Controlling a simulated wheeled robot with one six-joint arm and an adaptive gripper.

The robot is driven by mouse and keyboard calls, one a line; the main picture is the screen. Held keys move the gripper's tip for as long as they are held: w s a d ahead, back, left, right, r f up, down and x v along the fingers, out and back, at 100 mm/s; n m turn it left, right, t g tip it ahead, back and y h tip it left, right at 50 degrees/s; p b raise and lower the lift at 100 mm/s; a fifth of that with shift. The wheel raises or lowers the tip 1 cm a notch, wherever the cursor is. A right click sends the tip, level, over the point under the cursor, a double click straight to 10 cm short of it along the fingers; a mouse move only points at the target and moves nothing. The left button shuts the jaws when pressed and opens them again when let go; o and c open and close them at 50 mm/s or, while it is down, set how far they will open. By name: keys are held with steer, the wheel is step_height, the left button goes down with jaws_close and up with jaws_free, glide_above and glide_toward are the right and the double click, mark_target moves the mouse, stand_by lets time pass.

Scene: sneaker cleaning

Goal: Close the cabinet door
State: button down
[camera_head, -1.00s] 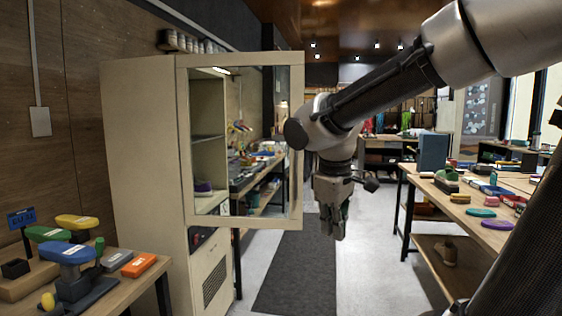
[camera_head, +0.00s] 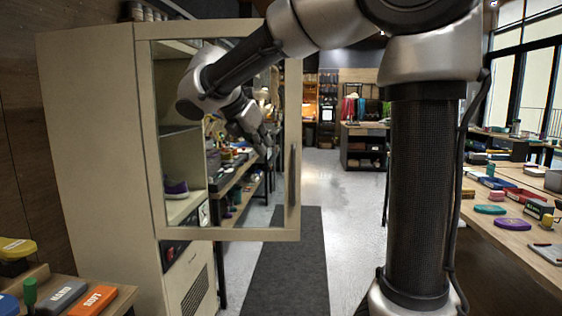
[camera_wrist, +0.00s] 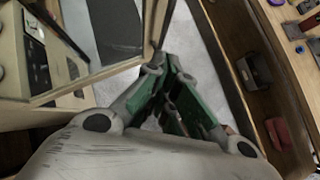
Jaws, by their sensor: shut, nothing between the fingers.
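The cabinet door (camera_head: 225,234) has a beige frame around a glass pane and stands open, swung out from the tall beige cabinet (camera_head: 95,140) at the left of the head view. A dark vertical handle (camera_head: 292,172) is on its free right edge. My gripper (camera_head: 262,148) shows within the pane's outline, left of the handle; I cannot tell whether it touches the door. In the wrist view my gripper (camera_wrist: 172,65) has its green-lined fingers shut and empty, near the edge of the door frame (camera_wrist: 154,28). My arm hides the door's upper right corner.
A purple shoe (camera_head: 176,188) is on a cabinet shelf. A table with labelled blocks (camera_head: 95,300) is at the lower left. A workbench with tools (camera_head: 520,215) is at the right. A dark floor mat (camera_head: 290,270) and clear floor lie between.

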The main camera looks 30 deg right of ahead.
mark_target(286, 162)
steer(key=w+d+f+n, duration=0.1)
steer(key=w+d+f, duration=0.4)
steer(key=d, duration=0.5)
steer(key=shift+f, duration=1.05)
